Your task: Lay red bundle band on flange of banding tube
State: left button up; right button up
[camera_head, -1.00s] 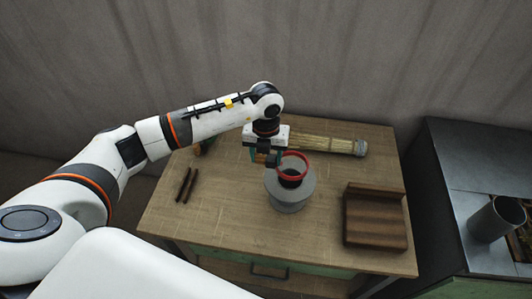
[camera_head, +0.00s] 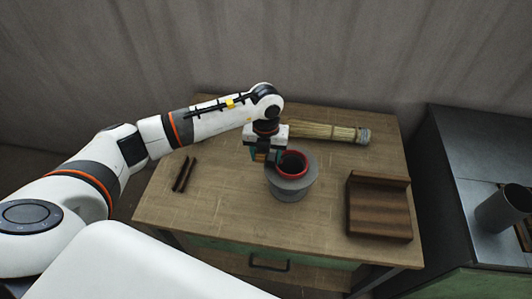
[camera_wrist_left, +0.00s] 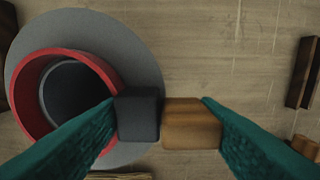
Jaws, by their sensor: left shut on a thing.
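The red bundle band (camera_head: 291,174) is a red ring at the top of the grey banding tube (camera_head: 288,193), around its dark opening. In the left wrist view the band (camera_wrist_left: 27,97) surrounds the dark opening, over the wide grey flange (camera_wrist_left: 133,50). It looks level and down at the flange, but I cannot tell whether it touches all round. My left gripper (camera_head: 268,157) is beside the band on its left. In the left wrist view its teal fingers (camera_wrist_left: 160,122) are closed on a small dark and brown block at the band's edge.
A straw broom bundle (camera_head: 325,132) lies at the back of the wooden table (camera_head: 220,220). Two dark sticks (camera_head: 184,175) lie left, and a brown wooden stand (camera_head: 379,207) is right. A dark unit with a grey cylinder (camera_head: 503,209) stands further right.

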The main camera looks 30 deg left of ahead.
dwell(0.3)
pick_arm(q)
jog(key=o, duration=1.1)
jog(key=shift+r, duration=0.1)
notch_tip(320, 180, up, 12)
jog(key=shift+f+b, duration=0.1)
jog(key=shift+b, duration=0.75)
